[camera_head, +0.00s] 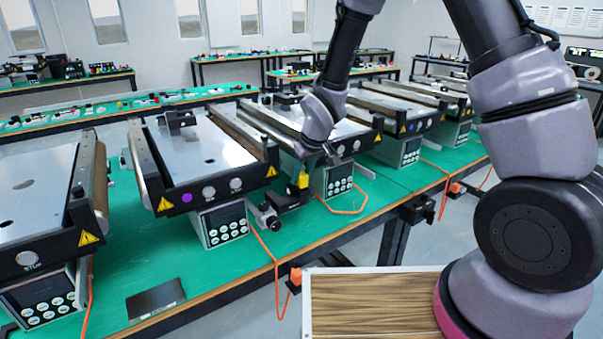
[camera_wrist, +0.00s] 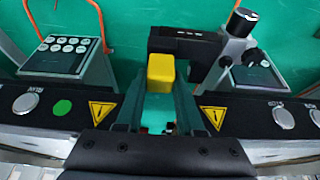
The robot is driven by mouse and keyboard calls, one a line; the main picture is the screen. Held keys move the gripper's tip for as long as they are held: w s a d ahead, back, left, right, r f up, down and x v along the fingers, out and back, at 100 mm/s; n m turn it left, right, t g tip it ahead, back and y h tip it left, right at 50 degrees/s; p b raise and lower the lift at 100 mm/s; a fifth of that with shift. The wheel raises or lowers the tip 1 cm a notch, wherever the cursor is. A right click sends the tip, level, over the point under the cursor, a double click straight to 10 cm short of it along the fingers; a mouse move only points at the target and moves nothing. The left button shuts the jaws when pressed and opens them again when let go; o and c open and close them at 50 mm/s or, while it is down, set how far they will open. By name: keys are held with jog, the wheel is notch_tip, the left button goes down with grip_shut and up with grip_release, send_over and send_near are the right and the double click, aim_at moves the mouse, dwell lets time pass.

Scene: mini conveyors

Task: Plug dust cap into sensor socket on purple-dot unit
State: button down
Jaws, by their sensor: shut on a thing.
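The purple-dot unit (camera_head: 205,150) is a mini conveyor with a purple dot (camera_head: 187,198) on its front rail. A black sensor (camera_head: 268,217) with a silver-rimmed round end sits at its front right corner. The sensor's body also shows in the wrist view (camera_wrist: 197,43). My gripper (camera_head: 307,160) is shut on the yellow dust cap (camera_head: 303,180), beside the sensor's right-hand end. In the wrist view the cap (camera_wrist: 160,72) is between the fingers, overlapping the black body's end. I cannot tell whether they touch. The socket opening is hidden.
A green-dot conveyor (camera_wrist: 40,110) stands close on the other side of my gripper. Keypad boxes (camera_head: 225,228) and orange cables (camera_head: 277,265) are at the fronts. A dark plate (camera_head: 155,299) lies on the green table (camera_head: 120,255).

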jog(key=shift+f, duration=0.2)
jog(key=shift+c, duration=2.2)
grip_release()
jog(key=v, duration=1)
jog(key=shift+s+r, duration=0.2)
jog(key=shift+r, duration=0.1)
jog(key=shift+d, duration=0.15)
